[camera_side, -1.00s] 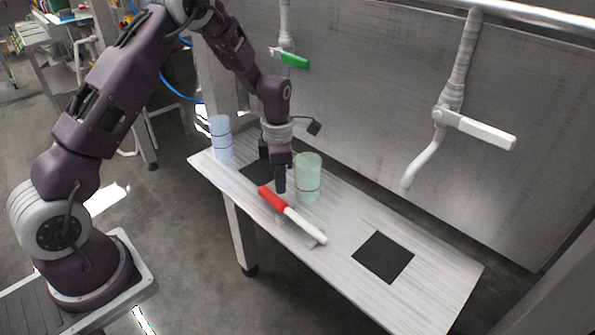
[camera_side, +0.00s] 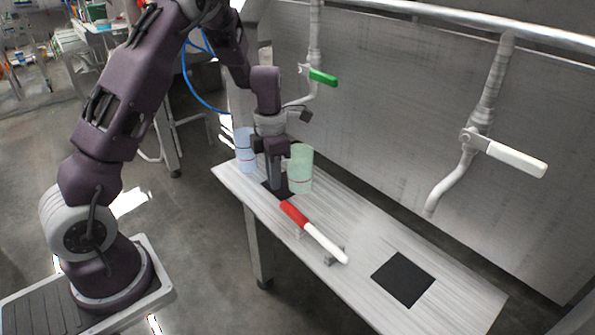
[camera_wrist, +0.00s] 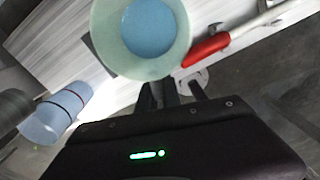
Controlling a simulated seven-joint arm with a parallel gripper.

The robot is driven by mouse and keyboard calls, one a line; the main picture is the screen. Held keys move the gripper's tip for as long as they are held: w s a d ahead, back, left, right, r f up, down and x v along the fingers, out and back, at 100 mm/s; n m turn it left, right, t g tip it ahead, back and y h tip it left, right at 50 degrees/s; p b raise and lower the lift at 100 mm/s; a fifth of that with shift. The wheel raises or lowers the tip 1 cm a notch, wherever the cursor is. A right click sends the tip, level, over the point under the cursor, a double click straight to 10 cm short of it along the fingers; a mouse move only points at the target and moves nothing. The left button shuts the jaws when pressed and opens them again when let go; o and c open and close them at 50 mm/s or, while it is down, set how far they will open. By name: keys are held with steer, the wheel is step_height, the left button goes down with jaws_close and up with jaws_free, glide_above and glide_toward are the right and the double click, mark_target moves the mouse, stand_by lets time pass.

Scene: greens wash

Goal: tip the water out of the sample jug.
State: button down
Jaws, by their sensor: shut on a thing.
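A pale green translucent jug (camera_side: 301,170) with a thin red line stands upright at my gripper (camera_side: 279,184), in front of the back wall. In the wrist view my gripper (camera_wrist: 182,90) is shut on this green jug (camera_wrist: 100,30), and blue water (camera_wrist: 157,26) shows inside its round mouth. A pale blue jug (camera_side: 245,150) with a red line stands at the table's left end. It also shows in the wrist view (camera_wrist: 50,118). No label tells which one is the sample jug.
A red-and-white wand (camera_side: 314,233) lies on small supports on the table (camera_side: 350,215). One black square (camera_side: 403,279) lies clear at the right; another (camera_side: 270,190) is partly hidden below my gripper. Pipes with a green lever (camera_side: 323,77) and a white lever (camera_side: 515,159) run along the wall.

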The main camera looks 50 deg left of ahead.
steer(key=s+a+f+n, duration=0.2)
steer(key=a, duration=0.1)
steer(key=shift+s, duration=0.35)
steer(key=shift+s+a+f, duration=0.2)
steer(key=shift+a, duration=0.05)
steer(key=h, duration=0.4)
steer(key=shift+f+t, duration=0.4)
steer(key=h, duration=0.2)
steer(key=f+t+h, duration=0.1)
steer(key=shift+w+d+h, duration=0.15)
steer(key=shift+d+h, duration=0.15)
steer(key=shift+h, duration=0.1)
steer(key=h, duration=0.2)
steer(key=d+t+h, duration=0.1)
steer(key=shift+w+f+h, duration=0.15)
steer(key=shift+f+h, duration=0.05)
steer(key=shift+h, duration=0.2)
steer(key=shift+d+h, duration=0.15)
steer(key=shift+h, duration=0.95)
